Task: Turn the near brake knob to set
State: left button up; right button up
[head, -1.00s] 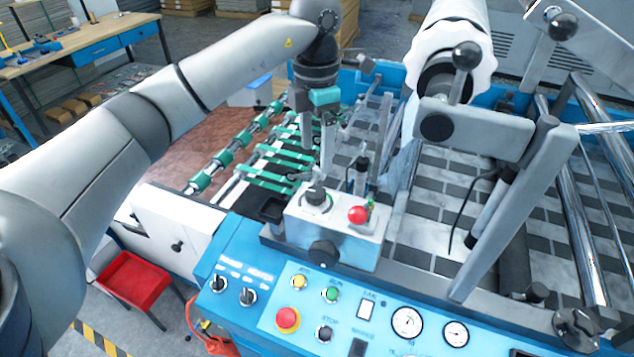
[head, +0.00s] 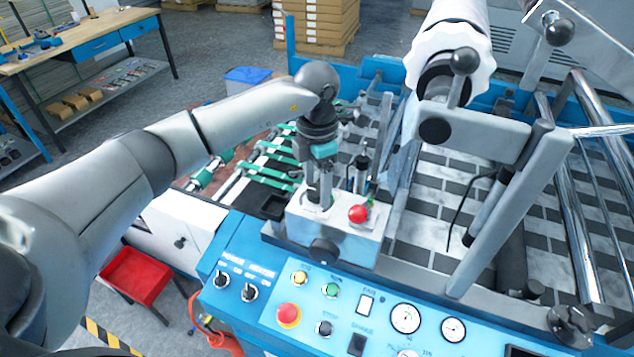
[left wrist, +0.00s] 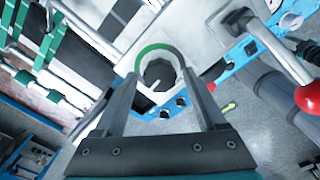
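The near brake knob (left wrist: 160,72) is dark and many-sided, with a pale pointer mark. It sits on a light plate with a green arc around part of it. In the head view it is mostly hidden behind my left gripper (head: 318,198), on top of the grey box (head: 350,243). My left gripper points down at the box. In the left wrist view the fingers (left wrist: 161,80) are open, one on each side of the knob. Gaps seem to show between fingers and knob; I cannot tell whether they touch. My right gripper is not in view.
A red ball handle (head: 358,213) stands on the same box, close to the right of my gripper. A black round knob (head: 323,251) is on its front. The blue control panel (head: 262,318) lies in front. A lever with a black ball (head: 466,61) rises behind right.

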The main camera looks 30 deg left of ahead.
pick_arm(q)
grip_shut()
dwell(0.3)
jog(key=m+b, duration=0.3)
jog(key=m, duration=0.1)
jog(key=m+b, duration=0.3)
jog(key=m, duration=0.2)
jog(key=shift+m, duration=0.3)
jog(key=m+b, duration=0.2)
jog(key=m, duration=0.2)
jog(key=shift+m, duration=0.3)
jog(key=shift+r+m+b, duration=0.1)
jog(key=shift+m+b, duration=0.85)
jog(key=shift+m, duration=1.35)
